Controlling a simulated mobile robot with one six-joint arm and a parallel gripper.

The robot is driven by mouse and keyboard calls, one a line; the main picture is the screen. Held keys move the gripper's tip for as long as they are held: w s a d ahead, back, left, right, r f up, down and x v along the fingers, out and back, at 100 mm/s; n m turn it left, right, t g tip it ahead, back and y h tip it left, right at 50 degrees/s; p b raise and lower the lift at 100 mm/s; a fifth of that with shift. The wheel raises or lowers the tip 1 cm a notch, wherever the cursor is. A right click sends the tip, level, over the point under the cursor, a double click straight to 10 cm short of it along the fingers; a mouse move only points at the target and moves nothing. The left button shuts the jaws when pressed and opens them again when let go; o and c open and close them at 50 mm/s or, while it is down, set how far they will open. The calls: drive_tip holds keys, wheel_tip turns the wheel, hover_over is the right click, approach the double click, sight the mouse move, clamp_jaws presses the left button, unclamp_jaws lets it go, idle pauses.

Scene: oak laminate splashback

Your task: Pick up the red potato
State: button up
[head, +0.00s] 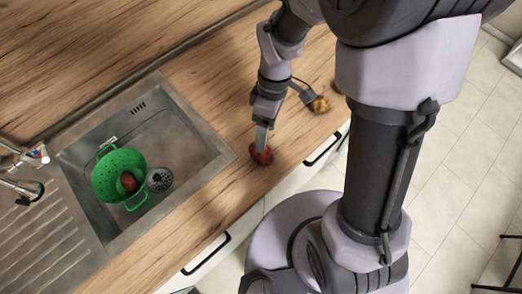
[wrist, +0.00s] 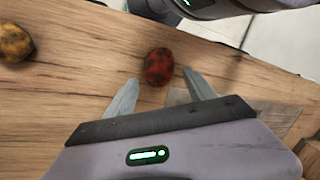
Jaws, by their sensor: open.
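A red potato (head: 261,156) lies on the wooden counter near its front edge, to the right of the sink. My gripper (head: 264,138) is just above it, pointing down, and partly covers it in the head view. In the wrist view the red potato (wrist: 158,67) is reddish and mottled, a little beyond the fingertips. My gripper (wrist: 160,78) is open there, with one finger on each side of the line to the potato and nothing held. I cannot tell whether the fingers touch it. Another red potato-like item (head: 129,182) lies in the green colander.
The green colander (head: 104,177) stands in the steel sink (head: 184,145), beside a dark drain strainer (head: 159,179). A yellowish potato-like item (head: 320,104) lies on the counter behind my gripper; it also shows in the wrist view (wrist: 14,43). The counter between sink and potato is clear.

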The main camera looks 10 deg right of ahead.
drive_tip(key=x, duration=0.2)
drive_tip(key=shift+s+f+b, duration=0.15)
drive_tip(key=shift+f+b, duration=0.15)
drive_tip(key=b+x, duration=0.2)
drive_tip(key=x, duration=0.3)
drive_tip(key=shift+d+f, duration=0.1)
drive_tip(key=shift+w, duration=0.25)
drive_tip(key=c, duration=1.3)
drive_tip(key=shift+o, duration=0.2)
drive_tip(key=shift+r, duration=0.25)
